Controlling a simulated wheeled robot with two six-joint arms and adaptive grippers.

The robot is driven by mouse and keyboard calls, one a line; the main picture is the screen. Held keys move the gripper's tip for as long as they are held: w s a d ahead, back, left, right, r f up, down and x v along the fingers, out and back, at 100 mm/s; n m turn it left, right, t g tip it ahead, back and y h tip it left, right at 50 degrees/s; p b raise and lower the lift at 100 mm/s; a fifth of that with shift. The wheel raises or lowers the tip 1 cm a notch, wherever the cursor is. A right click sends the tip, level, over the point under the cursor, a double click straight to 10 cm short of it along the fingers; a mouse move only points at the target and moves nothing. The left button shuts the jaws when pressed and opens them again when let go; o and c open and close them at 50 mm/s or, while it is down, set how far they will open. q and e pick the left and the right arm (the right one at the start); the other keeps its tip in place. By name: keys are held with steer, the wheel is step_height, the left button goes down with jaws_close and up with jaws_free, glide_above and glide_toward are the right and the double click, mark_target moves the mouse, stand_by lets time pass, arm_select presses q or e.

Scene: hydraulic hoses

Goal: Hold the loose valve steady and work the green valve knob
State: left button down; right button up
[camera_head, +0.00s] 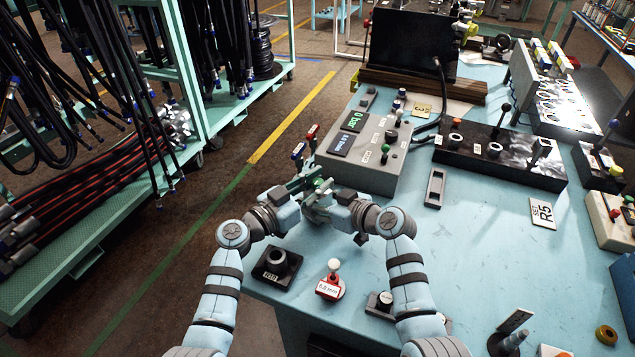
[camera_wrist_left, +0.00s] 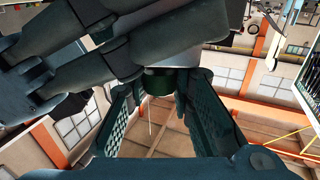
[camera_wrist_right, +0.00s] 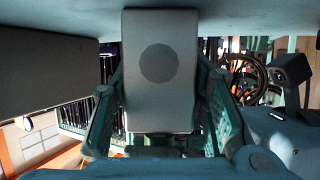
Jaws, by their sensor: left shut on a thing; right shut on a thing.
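The loose valve is mostly hidden between my two grippers in the head view. In the right wrist view its grey block-shaped body (camera_wrist_right: 160,100), with a dark round face, stands between the fingers. The green valve knob (camera_wrist_left: 158,83) shows between the fingers in the left wrist view, and a small green top (camera_head: 318,183) shows at the grippers in the head view. My left gripper (camera_head: 305,191) is shut on the knob. My right gripper (camera_head: 325,206) is shut on the valve body. The two grippers meet close together at the table's left edge.
A grey gauge box (camera_head: 365,150) with green readouts stands just behind the grippers. Red and blue levers (camera_head: 312,133) stand to its left. Blue table surface (camera_head: 470,240) is clear to the right.

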arm_select(q)
steer(key=m+g+h, duration=0.1)
steer(key=m+g, duration=0.1)
steer(key=m+g+h, duration=0.2)
steer(key=g, duration=0.1)
steer(key=shift+w+f, duration=0.1)
steer(key=shift+w, duration=0.05)
steer(key=shift+m+g+h, duration=0.3)
steer(key=shift+g+h, duration=0.1)
steer(key=shift+g, duration=0.2)
steer(key=c, duration=1.4)
jaws_free()
steer(key=shift+s+a, duration=0.15)
steer(key=shift+s, duration=0.05)
steer(key=v, duration=1.2)
